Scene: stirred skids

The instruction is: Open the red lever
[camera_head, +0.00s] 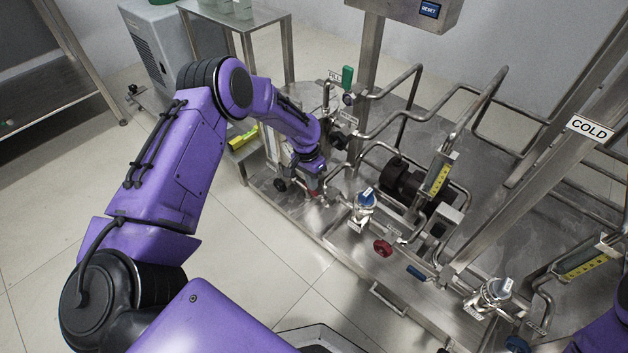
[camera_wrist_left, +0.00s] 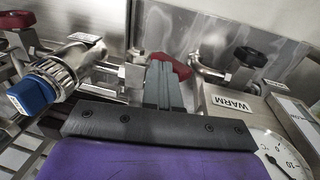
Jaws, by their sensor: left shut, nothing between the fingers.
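The red lever (camera_wrist_left: 180,66) shows in the left wrist view just beyond my left gripper's fingers (camera_wrist_left: 162,82), which hide part of it. The fingers are shut with nothing between them and overlap the lever in the picture; I cannot tell whether they touch it. In the head view a small patch of the red lever (camera_head: 314,193) shows just below my left gripper (camera_head: 312,181), at the left part of the skid. My right gripper is out of view; only a bit of purple arm shows at the lower right.
A blue-capped valve (camera_head: 365,199) and a red handwheel (camera_head: 382,247) stand right of the gripper. The wrist view shows a WARM label (camera_wrist_left: 231,103) and a dial gauge (camera_wrist_left: 278,155) close by. Steel pipes crowd the skid. The tiled floor (camera_head: 250,260) in front is clear.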

